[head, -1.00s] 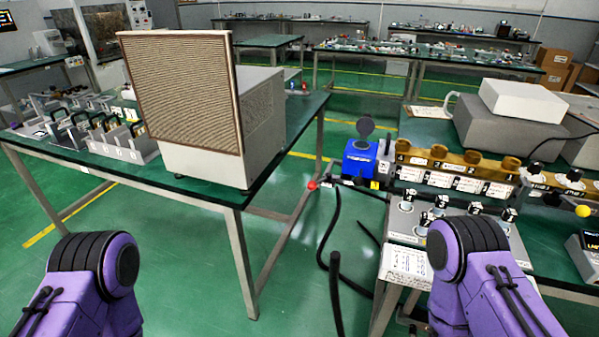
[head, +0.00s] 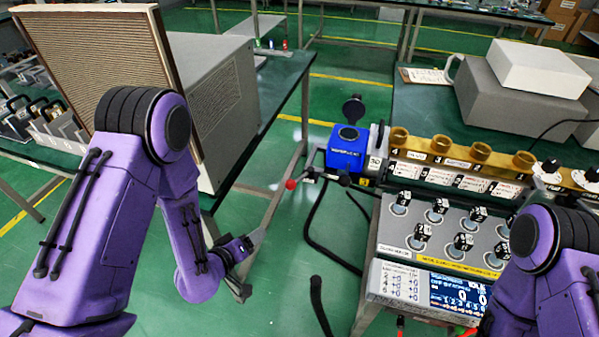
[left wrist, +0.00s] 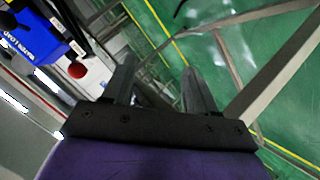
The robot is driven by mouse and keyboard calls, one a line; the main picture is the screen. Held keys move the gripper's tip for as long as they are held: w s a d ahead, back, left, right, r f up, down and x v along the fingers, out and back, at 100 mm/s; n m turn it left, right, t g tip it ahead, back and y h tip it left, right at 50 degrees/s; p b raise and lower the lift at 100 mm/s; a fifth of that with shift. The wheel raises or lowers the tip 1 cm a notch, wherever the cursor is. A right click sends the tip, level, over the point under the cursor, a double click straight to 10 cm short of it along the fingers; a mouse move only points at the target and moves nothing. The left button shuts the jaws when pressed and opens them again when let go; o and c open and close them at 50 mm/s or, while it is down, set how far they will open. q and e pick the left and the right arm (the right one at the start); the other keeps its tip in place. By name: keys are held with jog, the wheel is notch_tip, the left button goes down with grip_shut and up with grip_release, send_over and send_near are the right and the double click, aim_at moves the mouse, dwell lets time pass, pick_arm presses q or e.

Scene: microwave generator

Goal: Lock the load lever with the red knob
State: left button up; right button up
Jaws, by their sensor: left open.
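The red knob (head: 290,184) is on the left end of a dark load lever (head: 325,176), which reaches left from the blue unit (head: 346,150) on the right bench. In the left wrist view the red knob (left wrist: 76,71) is at upper left, outside the space between the fingers. My left gripper (head: 250,266) is open and empty, below and left of the knob and apart from it. Its two fingers (left wrist: 159,88) also show in the left wrist view. My right arm is at lower right; its gripper is out of view.
The left table (head: 285,85) carries a large beige box (head: 215,95). Black cables (head: 318,235) hang below the lever. The right bench holds a row of brass cups (head: 440,145) and a numbered switch panel (head: 445,230). Open green floor lies between the tables.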

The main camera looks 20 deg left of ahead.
aim_at(287, 187)
pick_arm(q)
jog(key=w+d+r+t+h+p, duration=0.1)
jog(key=w+d+r+t+h, duration=0.25)
jog(key=r, duration=0.75)
jog(key=shift+m+g+h, duration=0.25)
jog(key=shift+m+g, duration=0.05)
jog(key=shift+g, duration=0.25)
jog(key=x, duration=0.4)
jog(key=p+x, duration=0.1)
jog(key=x, duration=0.3)
jog(key=a+x, duration=0.1)
jog(key=x, duration=0.2)
jog(key=shift+w+d+f, duration=0.2)
jog(key=shift+w+f, duration=0.05)
jog(key=shift+w, duration=0.3)
pick_arm(e)
notch_tip(287, 187, up, 3)
jog(key=shift+r, duration=0.2)
pick_arm(q)
grip_shut()
